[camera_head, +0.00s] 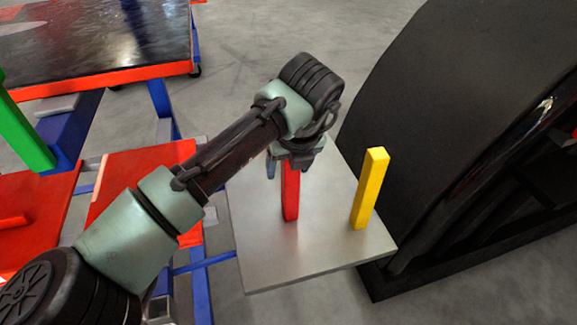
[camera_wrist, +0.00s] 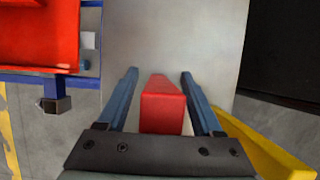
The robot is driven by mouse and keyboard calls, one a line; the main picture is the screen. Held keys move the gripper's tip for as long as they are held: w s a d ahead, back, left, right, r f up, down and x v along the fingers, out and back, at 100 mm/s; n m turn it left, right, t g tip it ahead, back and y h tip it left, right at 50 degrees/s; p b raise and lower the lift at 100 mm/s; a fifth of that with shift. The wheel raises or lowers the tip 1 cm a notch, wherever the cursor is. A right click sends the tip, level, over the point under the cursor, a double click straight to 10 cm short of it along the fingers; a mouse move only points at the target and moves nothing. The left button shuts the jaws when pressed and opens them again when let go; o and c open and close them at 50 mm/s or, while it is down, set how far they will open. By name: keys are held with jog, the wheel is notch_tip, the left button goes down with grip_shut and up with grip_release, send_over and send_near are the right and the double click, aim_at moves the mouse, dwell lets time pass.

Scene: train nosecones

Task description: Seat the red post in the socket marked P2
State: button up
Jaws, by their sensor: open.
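The red post (camera_head: 290,195) stands upright on a grey metal plate (camera_head: 310,266), left of the yellow post. My gripper (camera_head: 287,166) is over the top of the red post, pointing down. In the wrist view the red post (camera_wrist: 162,108) lies between the two blue fingers of my gripper (camera_wrist: 160,76), with a gap visible on each side. The jaws are open. No P2 mark or socket can be made out in either view, and the foot of the red post is too small to tell how it is held.
A yellow post (camera_head: 370,188) stands upright on the plate's right side. A large black curved body (camera_head: 430,110) rises close beyond the plate's right edge. A green post (camera_head: 22,130) stands at the far left, near red panels (camera_head: 130,178). A dark-topped table (camera_head: 95,40) is behind.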

jog(key=p+v, duration=0.3)
jog(key=v, duration=0.8)
jog(key=shift+r, duration=0.4)
jog(key=shift+s, duration=0.1)
